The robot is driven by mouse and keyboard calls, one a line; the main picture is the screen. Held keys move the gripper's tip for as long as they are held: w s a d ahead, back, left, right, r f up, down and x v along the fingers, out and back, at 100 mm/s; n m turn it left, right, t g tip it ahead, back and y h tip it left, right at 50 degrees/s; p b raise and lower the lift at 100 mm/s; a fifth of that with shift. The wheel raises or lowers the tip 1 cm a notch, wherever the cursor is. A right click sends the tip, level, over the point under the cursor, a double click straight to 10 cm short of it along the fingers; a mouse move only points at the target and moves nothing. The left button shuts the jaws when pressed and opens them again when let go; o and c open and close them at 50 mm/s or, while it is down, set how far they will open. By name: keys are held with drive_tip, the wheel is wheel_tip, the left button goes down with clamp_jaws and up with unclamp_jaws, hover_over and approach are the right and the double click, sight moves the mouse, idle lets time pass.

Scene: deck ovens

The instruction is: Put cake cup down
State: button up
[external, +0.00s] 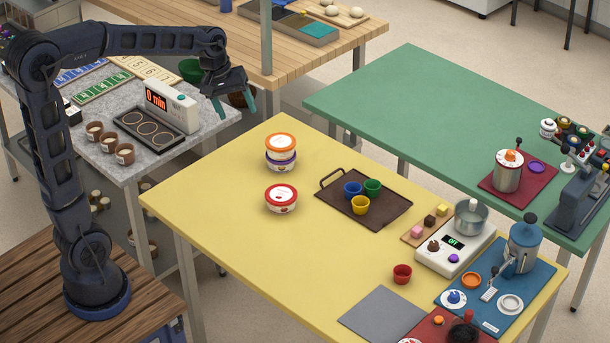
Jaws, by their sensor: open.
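My gripper (234,107) is open, its teal fingers pointing down near the right edge of the grey speckled counter. Three small brown cups with pale filling, likely the cake cups, stand in a row on the counter: one at the back (94,131), one in the middle (108,143) and one at the front (125,154). They are left of my gripper and well apart from it.
A brown container (238,98) shows partly behind my gripper; its support is unclear. The yellow table (225,215) holds lidded tubs (281,198), a brown tray (383,217) with coloured cups, and a scale (455,252). Its left part is clear.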

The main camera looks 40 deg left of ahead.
drive_tip(key=s+a+f+m+t+y, duration=0.1)
drive_tip(key=s+a+m, duration=0.2)
drive_tip(key=s, duration=1)
drive_tip(key=s+a+m+t+y, duration=0.1)
drive_tip(key=s+a+m, duration=0.3)
drive_tip(key=s, duration=0.8)
drive_tip(key=shift+s+f+m+y, duration=0.3)
drive_tip(key=shift+s+f, duration=0.05)
drive_tip(key=shift+f, duration=0.05)
